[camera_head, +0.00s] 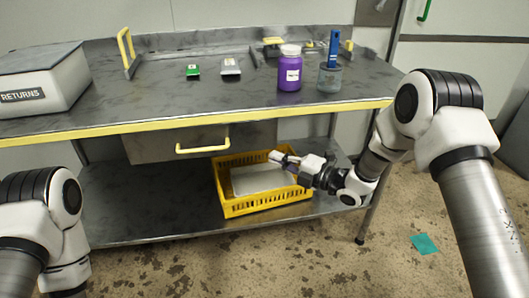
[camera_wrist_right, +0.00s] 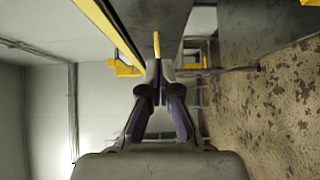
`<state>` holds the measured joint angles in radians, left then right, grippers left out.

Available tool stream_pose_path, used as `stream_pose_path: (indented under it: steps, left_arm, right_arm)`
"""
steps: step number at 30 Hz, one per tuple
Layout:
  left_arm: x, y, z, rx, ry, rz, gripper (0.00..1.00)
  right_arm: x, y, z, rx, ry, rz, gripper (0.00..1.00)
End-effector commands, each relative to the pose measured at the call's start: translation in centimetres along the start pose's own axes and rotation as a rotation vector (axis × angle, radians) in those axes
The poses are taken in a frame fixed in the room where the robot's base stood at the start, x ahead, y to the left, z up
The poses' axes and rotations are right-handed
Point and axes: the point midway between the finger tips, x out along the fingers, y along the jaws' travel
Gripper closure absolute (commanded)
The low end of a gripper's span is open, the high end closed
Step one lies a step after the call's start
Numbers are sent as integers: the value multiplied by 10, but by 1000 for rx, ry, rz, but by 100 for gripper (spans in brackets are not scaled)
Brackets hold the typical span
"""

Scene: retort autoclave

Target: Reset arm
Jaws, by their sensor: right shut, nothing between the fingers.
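My right arm comes in from the right in the head view.
A steel table (camera_head: 130,107) carries a RETURNS box (camera_head: 45,97), a purple jar (camera_head: 290,72), a cup (camera_head: 330,78) with a blue tool and two small items. A drawer handle (camera_head: 203,147) sticks out below the top. A teal patch (camera_head: 424,244) lies on the floor.

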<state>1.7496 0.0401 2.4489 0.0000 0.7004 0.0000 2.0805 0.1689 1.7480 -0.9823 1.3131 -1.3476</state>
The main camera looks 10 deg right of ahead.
Motion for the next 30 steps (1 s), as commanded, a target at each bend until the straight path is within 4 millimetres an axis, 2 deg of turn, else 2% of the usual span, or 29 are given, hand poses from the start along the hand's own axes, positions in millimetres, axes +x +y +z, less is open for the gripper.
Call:
stream_pose_path:
  steps: [3, 6, 8, 11, 14, 15, 17, 18, 20, 21, 25, 27, 30]
  left_arm:
    - [-3, 0, 0, 0, -1, 0, 8]
    - [-3, 0, 0, 0, -1, 0, 8]
    - [-3, 0, 0, 0, -1, 0, 8]
    - [-3, 0, 0, 0, -1, 0, 8]
    - [-3, 0, 0, 0, -1, 0, 8]
    - [-3, 0, 0, 0, -1, 0, 8]
    - [-3, 0, 0, 0, -1, 0, 8]
    - [-3, 0, 0, 0, -1, 0, 8]
    - [-3, 0, 0, 0, -1, 0, 8]
    - [-3, 0, 0, 0, -1, 0, 8]
    - [-3, 0, 0, 0, -1, 0, 8]
    - [-3, 0, 0, 0, -1, 0, 8]
    - [-3, 0, 0, 0, -1, 0, 8]
  right_arm:
    - [-22, 1, 1, 3, -3, 1, 100]
    - [-30, -2, -1, 4, 0, -2, 100]
    - [-33, -13, -4, 16, 4, -17, 100]
    - [-36, -55, -28, 67, 31, -81, 100]
    - [-56, -123, -64, 223, -26, -228, 100]
    - [-71, -154, -79, 328, -81, -314, 100]
    - [-98, -196, -101, 513, -189, -448, 100]
    - [-120, -222, -116, 641, -276, -536, 100]
    - [-157, -253, -138, 833, -425, -656, 100]
    - [-182, -268, -152, 952, -534, -725, 100]
    - [-258, -296, -190, 1276, -916, -872, 100]
    - [-295, -299, -207, 1424, -1147, -900, 100]
    - [-341, -296, -225, 1615, -1501, -855, 100]
